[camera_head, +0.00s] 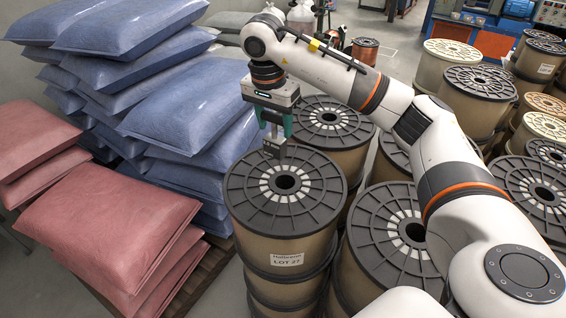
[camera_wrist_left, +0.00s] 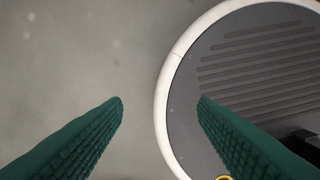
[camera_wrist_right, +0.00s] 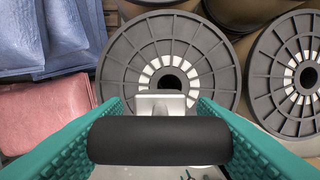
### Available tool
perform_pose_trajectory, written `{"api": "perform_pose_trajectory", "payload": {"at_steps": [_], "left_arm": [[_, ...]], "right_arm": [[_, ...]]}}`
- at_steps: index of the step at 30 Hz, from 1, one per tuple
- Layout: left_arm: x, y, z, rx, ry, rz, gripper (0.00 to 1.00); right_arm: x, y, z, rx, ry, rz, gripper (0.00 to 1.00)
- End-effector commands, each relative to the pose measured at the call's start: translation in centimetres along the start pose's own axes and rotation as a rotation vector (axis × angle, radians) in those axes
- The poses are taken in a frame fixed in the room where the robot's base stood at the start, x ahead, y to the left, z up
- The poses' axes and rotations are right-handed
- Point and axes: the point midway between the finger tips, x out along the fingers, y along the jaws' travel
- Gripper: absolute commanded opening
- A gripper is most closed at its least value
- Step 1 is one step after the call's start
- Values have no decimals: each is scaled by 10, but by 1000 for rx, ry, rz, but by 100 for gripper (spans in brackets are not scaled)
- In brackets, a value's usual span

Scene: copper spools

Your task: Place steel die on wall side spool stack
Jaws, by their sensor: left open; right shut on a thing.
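My right gripper (camera_head: 275,128) is shut on the steel die (camera_head: 275,148). In the right wrist view the right gripper (camera_wrist_right: 160,106) has a thick black cylinder (camera_wrist_right: 160,141) between its fingers, with the pale grey steel of the die (camera_wrist_right: 162,104) beyond it. The flange also shows in the right wrist view (camera_wrist_right: 210,62). My left gripper (camera_wrist_left: 160,103) is open and empty.
Blue bags (camera_head: 190,100) and red bags (camera_head: 110,225) are piled left of the stack. Other spools stand close by, behind (camera_head: 330,120) and to the right (camera_head: 390,235). In the left wrist view a round grooved plate with a white rim (camera_wrist_left: 180,60) lies near the left fingers.

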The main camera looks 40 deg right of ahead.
Motion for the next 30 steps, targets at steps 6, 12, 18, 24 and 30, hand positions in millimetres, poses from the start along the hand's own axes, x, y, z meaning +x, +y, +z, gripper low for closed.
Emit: {"api": "perform_pose_trajectory", "payload": {"at_steps": [6, 12, 18, 24, 30], "left_arm": [[-3, -3, 4, -1, -4, -4, 53], [-11, 8, -40, 7, 62, 9, 53], [-14, 8, -38, 7, 58, 9, 53], [-18, 2, -6, 2, 10, 3, 53], [-17, -1, -7, 0, 13, -2, 53]], "right_arm": [[30, 0, -5, -1, 2, -3, 10], [56, 0, -9, -1, 0, 2, 10], [71, 0, -11, -2, 0, 1, 10], [95, 0, -15, -2, 0, 1, 10], [97, 1, -15, -2, -2, 4, 10]]}}
